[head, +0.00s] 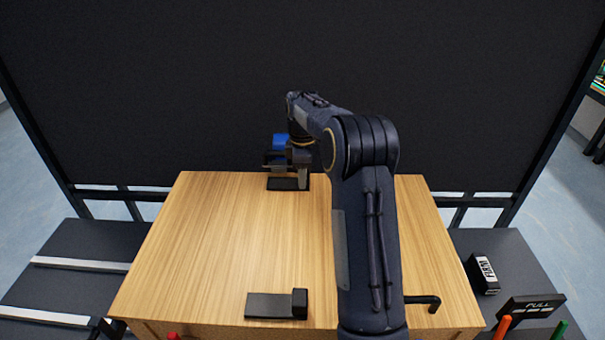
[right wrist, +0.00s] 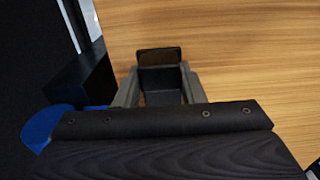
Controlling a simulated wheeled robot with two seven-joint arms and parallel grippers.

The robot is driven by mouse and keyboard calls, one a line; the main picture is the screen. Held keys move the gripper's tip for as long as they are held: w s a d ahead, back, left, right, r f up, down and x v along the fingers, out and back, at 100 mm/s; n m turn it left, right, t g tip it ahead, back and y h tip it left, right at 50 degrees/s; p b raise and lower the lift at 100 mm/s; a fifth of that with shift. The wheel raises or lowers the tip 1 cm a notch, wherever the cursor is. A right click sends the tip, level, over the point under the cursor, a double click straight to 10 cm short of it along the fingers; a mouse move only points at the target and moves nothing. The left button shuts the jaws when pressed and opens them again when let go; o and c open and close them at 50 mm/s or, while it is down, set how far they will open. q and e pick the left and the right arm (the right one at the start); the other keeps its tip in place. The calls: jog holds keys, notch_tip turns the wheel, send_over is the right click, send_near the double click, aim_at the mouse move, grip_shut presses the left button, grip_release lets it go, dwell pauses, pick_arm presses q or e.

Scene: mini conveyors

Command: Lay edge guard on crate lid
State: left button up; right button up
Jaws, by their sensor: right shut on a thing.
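The crate lid is the wide wooden top (head: 235,245) in the middle of the head view. A black edge guard (head: 283,184) is at the lid's far edge, left of centre. My right gripper (head: 287,168) is over it and shut on it. In the right wrist view the guard (right wrist: 160,56) sits between the two grey fingers, with wood visible beyond it. I cannot tell whether it rests on the lid. A second black L-shaped guard (head: 272,306) lies on the lid near the front edge, its raised end to the right. My left gripper is not in view.
My right arm covers the lid's right part. A black hooked piece (head: 425,301) lies at the front right. A black box with white lettering (head: 483,273) and a "PULL" sign (head: 530,308) stand at right. Dark conveyors flank the lid; a dark panel (head: 200,80) rises behind.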

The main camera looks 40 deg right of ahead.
jog(key=o, duration=1)
jog(key=shift+f, duration=0.1)
